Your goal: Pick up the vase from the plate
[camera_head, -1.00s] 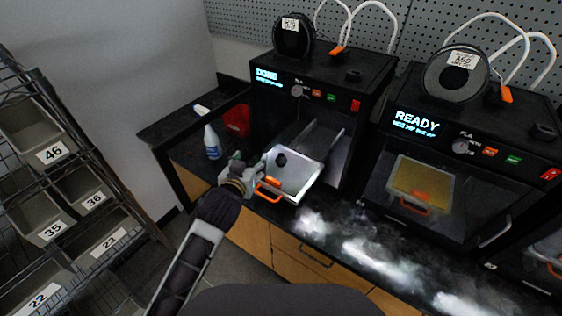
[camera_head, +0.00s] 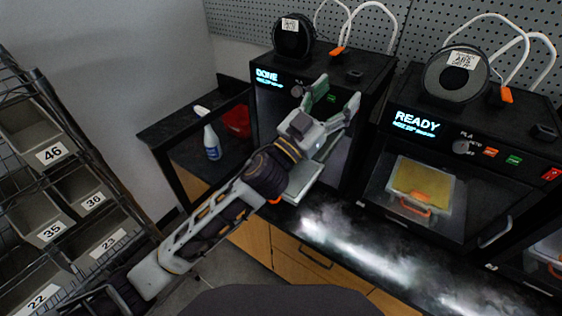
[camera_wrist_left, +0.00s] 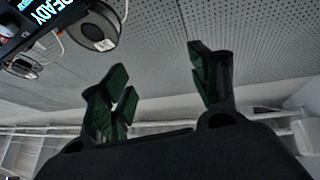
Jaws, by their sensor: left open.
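The plate (camera_head: 303,184) is a pale tray with an orange handle, sticking out of the front of the left printer. My left gripper and wrist cover most of it. The vase is hidden now; in the earlier head view a small dark object stands on the plate. My left gripper (camera_head: 336,98) is open and empty, raised above the plate in front of the left printer, fingers pointing up. In the left wrist view, the open gripper (camera_wrist_left: 160,78) has nothing between its green-padded fingers. My right gripper is not in view.
The left printer (camera_head: 362,76) reads DONE; the right printer (camera_head: 472,148) reads READY and holds an orange-handled plate. A spray bottle (camera_head: 211,138) and a red bin (camera_head: 238,122) stand at left. Numbered bins (camera_head: 55,178) fill a rack at far left. The counter front is clear.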

